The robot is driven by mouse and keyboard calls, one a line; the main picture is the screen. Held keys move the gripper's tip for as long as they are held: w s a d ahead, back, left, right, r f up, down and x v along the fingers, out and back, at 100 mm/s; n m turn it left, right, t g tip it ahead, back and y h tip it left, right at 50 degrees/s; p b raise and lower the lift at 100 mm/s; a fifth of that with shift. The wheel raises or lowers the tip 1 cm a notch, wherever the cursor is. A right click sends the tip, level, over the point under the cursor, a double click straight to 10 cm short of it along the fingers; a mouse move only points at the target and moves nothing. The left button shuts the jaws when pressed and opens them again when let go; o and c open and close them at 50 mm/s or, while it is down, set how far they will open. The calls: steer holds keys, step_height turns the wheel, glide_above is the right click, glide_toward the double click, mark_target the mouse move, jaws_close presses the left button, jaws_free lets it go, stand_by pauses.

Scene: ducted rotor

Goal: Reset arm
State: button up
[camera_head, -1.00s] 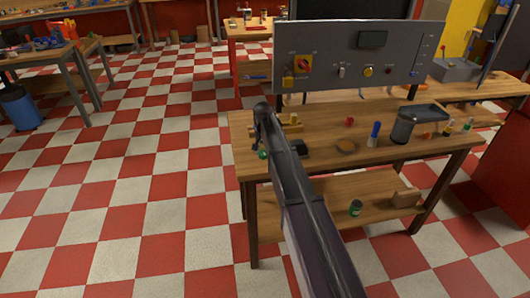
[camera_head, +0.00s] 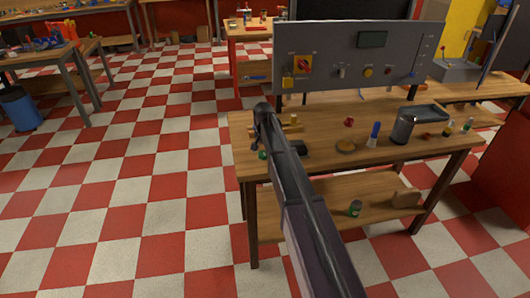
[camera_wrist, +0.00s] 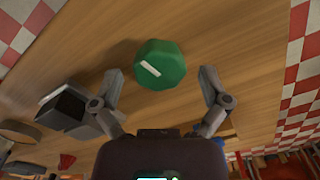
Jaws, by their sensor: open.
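My gripper (camera_wrist: 162,92) is open and empty in the wrist view, its two fingers spread apart. A green knob-like object (camera_wrist: 160,64) with a white mark lies on the wooden table just beyond and between the fingertips. In the head view my arm reaches over the left end of the wooden workbench (camera_head: 330,120), and the green object (camera_head: 262,155) shows beside the arm near the bench's front left edge. The fingers themselves are hidden behind the arm in the head view.
A grey control panel (camera_head: 340,58) stands at the back of the bench. On the bench are a grey bin (camera_head: 403,128), a blue-topped item (camera_head: 374,133), a red knob (camera_head: 349,122) and a round wooden disc (camera_head: 346,146).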

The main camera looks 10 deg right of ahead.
steer(key=shift+n+h, duration=0.4)
steer(key=shift+n, duration=0.1)
steer(key=s, duration=0.2)
steer(key=s+r+p, duration=0.1)
steer(key=s, duration=0.1)
steer(key=s+a+r+p, duration=0.1)
steer(key=s, duration=0.1)
steer(key=shift+s, duration=0.15)
steer(key=s+d+n, duration=0.1)
steer(key=s+n, duration=0.3)
steer(key=s, duration=1.9)
steer(key=shift+s+r+n+y+p, duration=0.2)
steer(key=shift+r+n+y+p, duration=0.1)
steer(key=shift+n+y, duration=0.1)
steer(key=shift+d, duration=0.1)
